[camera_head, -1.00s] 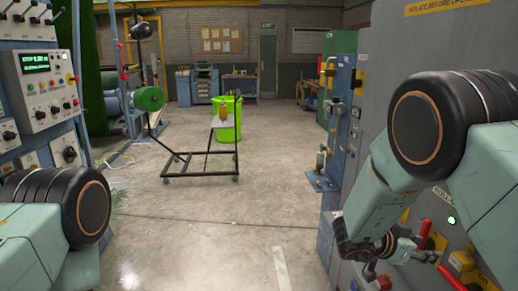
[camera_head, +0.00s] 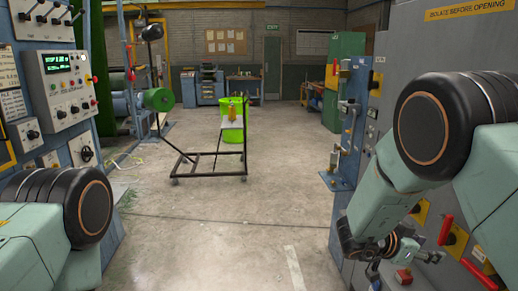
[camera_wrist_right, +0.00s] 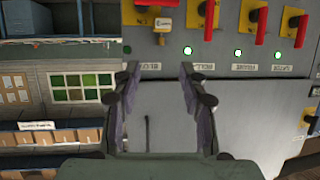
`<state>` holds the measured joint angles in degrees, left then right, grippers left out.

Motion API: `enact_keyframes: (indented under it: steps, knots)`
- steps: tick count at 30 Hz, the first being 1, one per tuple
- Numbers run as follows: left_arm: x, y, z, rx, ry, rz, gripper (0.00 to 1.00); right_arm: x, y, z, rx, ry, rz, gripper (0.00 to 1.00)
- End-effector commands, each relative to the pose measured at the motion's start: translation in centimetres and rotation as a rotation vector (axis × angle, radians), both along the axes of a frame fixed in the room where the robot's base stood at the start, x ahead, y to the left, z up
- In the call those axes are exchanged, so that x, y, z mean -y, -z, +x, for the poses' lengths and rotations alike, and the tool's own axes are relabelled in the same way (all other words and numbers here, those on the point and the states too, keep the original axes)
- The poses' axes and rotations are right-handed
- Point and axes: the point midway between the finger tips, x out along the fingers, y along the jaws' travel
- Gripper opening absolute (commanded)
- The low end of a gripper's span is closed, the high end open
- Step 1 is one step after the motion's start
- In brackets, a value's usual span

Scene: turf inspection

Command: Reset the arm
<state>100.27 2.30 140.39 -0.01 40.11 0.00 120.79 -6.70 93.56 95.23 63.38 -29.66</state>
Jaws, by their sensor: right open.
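My right arm (camera_head: 390,195) reaches down from the right in the head view, bent at the elbow. My right gripper (camera_head: 428,257) is at its lower end, small and partly lost against the grey cabinet. In the right wrist view the two fingers of the right gripper (camera_wrist_right: 160,72) stand apart with nothing between them. They face the cabinet front, below a row of red switch handles. My left arm (camera_head: 60,220) shows only as an upper part at the lower left; its gripper is out of view.
A grey cabinet (camera_head: 410,65) with red handles stands close on the right. A control panel (camera_head: 68,90) stands close on the left. A black wheeled frame (camera_head: 210,160) stands ahead, with a green bin (camera_head: 236,135) behind it. The concrete floor (camera_head: 225,235) between is clear.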

Motion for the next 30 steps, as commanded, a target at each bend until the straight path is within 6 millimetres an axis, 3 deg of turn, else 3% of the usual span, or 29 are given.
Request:
enact_keyframes:
  steps: [4,11,16,20,23,30]
  knots:
    - [0.0,0.0,0.0,0.0,0.0,0.0,0.0,0.0,0.2,0.5,0.042,-0.008,0.02,0.43]
    - [0.0,0.0,0.0,0.0,0.0,0.0,0.0,-0.6,1.0,1.9,0.047,-0.168,0.017,0.43]
    - [0.0,0.4,0.0,0.0,0.0,0.0,0.0,-1.5,3.3,1.9,0.0,-0.312,0.029,0.43]
    - [0.0,1.6,0.0,0.0,0.0,0.0,0.0,-3.0,7.7,0.5,-0.088,-0.464,0.065,0.43]
    - [0.0,3.0,0.0,0.0,0.0,0.0,0.0,-4.7,12.9,-1.9,-0.194,-0.602,0.123,0.43]
    - [0.0,6.7,0.0,0.0,0.0,0.0,0.0,-9.3,24.6,-11.6,-0.476,-0.882,0.328,0.43]
